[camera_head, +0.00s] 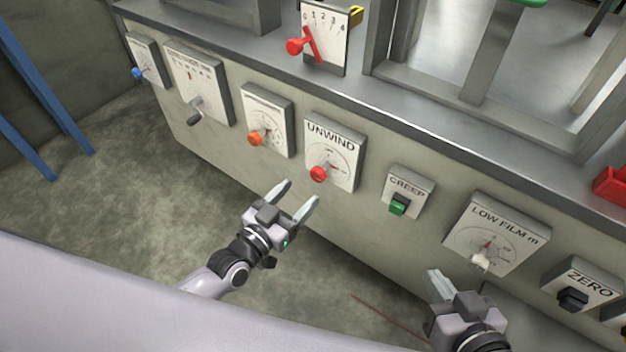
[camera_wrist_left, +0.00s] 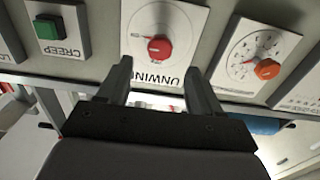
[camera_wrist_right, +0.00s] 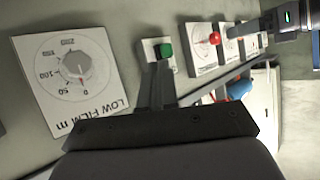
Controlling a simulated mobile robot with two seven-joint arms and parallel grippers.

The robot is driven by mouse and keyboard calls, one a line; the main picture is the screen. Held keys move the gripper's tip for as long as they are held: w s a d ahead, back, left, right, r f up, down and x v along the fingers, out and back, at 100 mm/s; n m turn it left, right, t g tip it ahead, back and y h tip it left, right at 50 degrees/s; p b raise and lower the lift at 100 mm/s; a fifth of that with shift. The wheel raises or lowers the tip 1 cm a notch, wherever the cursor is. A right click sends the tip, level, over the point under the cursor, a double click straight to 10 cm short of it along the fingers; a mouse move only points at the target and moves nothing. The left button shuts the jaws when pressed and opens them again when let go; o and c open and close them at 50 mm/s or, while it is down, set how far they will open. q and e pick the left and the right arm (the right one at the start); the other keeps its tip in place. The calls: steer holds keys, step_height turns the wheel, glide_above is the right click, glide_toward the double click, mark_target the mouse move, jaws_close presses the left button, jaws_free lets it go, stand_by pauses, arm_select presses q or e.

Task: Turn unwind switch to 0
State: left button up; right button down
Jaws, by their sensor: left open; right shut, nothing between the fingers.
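The unwind switch is a red knob (camera_head: 319,173) on a white plate marked UNWIND (camera_head: 346,155), on the front of the grey machine panel. My left gripper (camera_head: 292,196) is open and empty, below and a little left of the knob, apart from it. In the left wrist view the red knob (camera_wrist_left: 158,47) shows ahead, beyond and between the two fingertips (camera_wrist_left: 163,72). The plate's dial is small and partly covered by the knob, so its setting cannot be read. My right gripper (camera_head: 436,280) is shut and empty, below and left of the LOW FILM plate.
An orange knob (camera_head: 256,139) is left of the unwind plate, and a green CREEP button (camera_head: 398,204) is right of it. The LOW FILM dial (camera_head: 497,236) and black ZERO button (camera_head: 572,299) are further right. A red lever (camera_head: 308,45) stands above on the ledge.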

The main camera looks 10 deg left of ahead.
mark_target(316, 177)
arm_select(q)
steer(key=b+x, duration=0.1)
steer(key=x, duration=0.4)
steer(key=shift+w+d+b, duration=0.1)
steer(key=shift+w+b, duration=0.2)
steer(key=shift+b, duration=0.05)
steer(key=shift+w+d, duration=0.25)
steer(key=shift+w, duration=0.25)
arm_select(e)
steer(key=shift+w+a+f+m+y, duration=0.15)
steer(key=shift+a+y, duration=0.15)
steer(key=shift+a, duration=0.15)
steer(key=shift+w+a+f+m+y, duration=0.15)
steer(key=shift+a+y, duration=0.15)
steer(key=shift+a, duration=0.15)
arm_select(q)
steer(key=c, duration=1.1)
